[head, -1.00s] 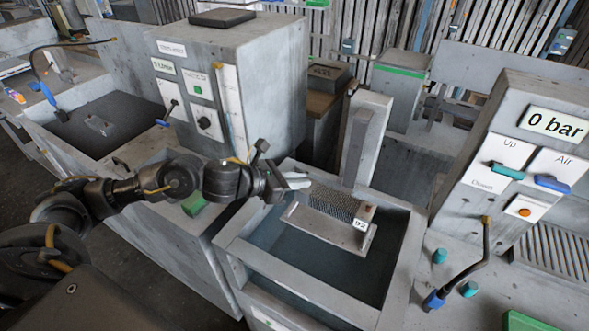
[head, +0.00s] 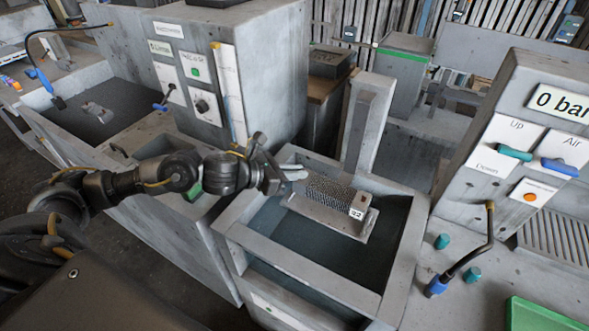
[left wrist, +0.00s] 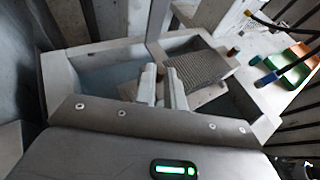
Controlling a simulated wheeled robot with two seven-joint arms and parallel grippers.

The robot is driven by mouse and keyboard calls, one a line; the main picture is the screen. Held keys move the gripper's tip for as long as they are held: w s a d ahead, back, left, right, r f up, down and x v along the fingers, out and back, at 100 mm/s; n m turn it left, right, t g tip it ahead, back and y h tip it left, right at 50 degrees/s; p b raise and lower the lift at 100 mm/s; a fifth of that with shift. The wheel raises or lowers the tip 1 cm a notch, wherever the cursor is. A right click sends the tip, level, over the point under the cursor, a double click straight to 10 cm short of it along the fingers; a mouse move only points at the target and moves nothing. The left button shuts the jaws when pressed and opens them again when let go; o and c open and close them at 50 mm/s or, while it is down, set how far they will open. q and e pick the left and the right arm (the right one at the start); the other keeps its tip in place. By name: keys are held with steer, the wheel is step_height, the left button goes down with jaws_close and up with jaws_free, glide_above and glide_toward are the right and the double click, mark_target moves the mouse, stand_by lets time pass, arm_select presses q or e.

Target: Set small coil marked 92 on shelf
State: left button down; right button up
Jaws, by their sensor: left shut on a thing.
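The small coil marked 92 (head: 332,192) is a grey finned block with a white label on its right end. It lies over the light grey shelf (head: 348,233) in the open tank, and I cannot tell whether it rests fully on it. My left gripper (head: 292,174) reaches in from the left and is shut on the coil's left end. In the left wrist view, the two fingers (left wrist: 163,84) meet the near edge of the coil (left wrist: 203,70), with the shelf (left wrist: 210,97) partly showing below. The right gripper is out of view.
The tank's rim (head: 290,268) surrounds the shelf, with dark water below. A grey column (head: 369,125) rises behind it. A control panel (head: 530,140) reading 0 bar, with Up and Air levers, stands right. A tall cabinet (head: 262,80) stands behind my left arm.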

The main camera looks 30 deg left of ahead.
arm_select(q)
steer(key=shift+s+r, duration=0.1)
steer(key=shift+r, duration=0.05)
stand_by(0.8)
steer(key=shift+b, duration=0.5)
stand_by(0.5)
steer(key=shift+f+b, duration=0.85)
steer(key=shift+b, duration=0.15)
steer(key=shift+f, duration=0.15)
steer(key=shift+f+b, duration=0.4)
steer(key=shift+b, duration=0.35)
steer(key=shift+f, duration=0.15)
steer(key=shift+f+b, duration=0.15)
steer(key=shift+b, duration=0.4)
